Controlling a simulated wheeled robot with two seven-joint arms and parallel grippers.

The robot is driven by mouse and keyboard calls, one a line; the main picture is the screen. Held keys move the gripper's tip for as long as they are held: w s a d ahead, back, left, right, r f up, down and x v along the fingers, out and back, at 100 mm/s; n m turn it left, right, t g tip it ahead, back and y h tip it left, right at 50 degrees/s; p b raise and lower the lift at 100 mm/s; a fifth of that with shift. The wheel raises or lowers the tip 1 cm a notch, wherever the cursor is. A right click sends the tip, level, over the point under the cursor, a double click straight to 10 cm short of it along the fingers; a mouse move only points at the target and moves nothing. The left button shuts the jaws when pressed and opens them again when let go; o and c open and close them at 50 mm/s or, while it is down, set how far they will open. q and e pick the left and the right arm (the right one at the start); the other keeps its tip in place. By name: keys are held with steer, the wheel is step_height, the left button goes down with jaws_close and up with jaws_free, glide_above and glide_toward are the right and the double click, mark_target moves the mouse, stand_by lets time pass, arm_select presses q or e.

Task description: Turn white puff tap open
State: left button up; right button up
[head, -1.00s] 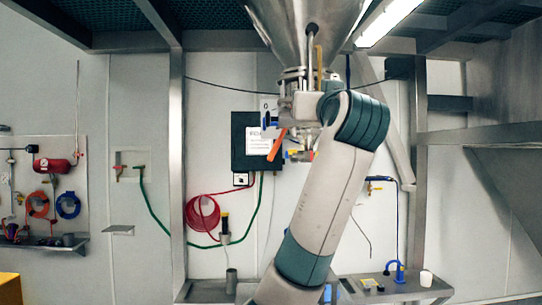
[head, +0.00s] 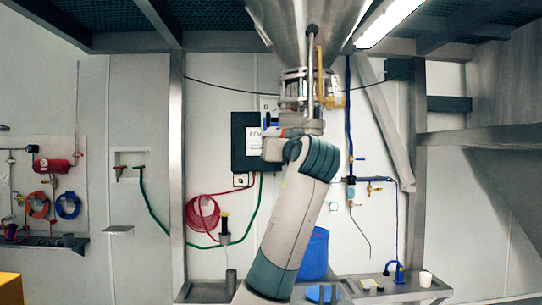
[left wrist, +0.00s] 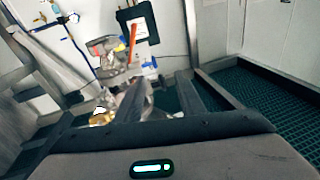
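The steel hopper outlet (head: 307,88) hangs at the top centre of the head view. A small blue tap (head: 266,122) shows at its left side. In the left wrist view the outlet fittings (left wrist: 106,50) carry a long orange handle (left wrist: 132,42) and a blue tap part (left wrist: 149,64). I cannot tell which of these taps is the white puff tap. My left gripper (left wrist: 160,98) has its dark fingers apart, just short of the fittings. My right gripper is not in view.
A dark panel with a paper (head: 242,150) is on the wall behind the outlet. A red hose coil (head: 202,215) hangs at left. A blue bucket (head: 315,255) stands behind my arm. Wall taps (head: 368,187) are at right, above a bench (head: 400,287).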

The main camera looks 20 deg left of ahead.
arm_select(q)
steer(key=shift+w+a+f+g, duration=0.15)
steer(key=shift+w+a+f, duration=0.2)
steer(key=shift+a+f, duration=0.3)
steer(key=shift+w+a+f+g, duration=0.15)
steer(key=shift+w+a+f, duration=0.15)
steer(key=shift+a+f, duration=0.3)
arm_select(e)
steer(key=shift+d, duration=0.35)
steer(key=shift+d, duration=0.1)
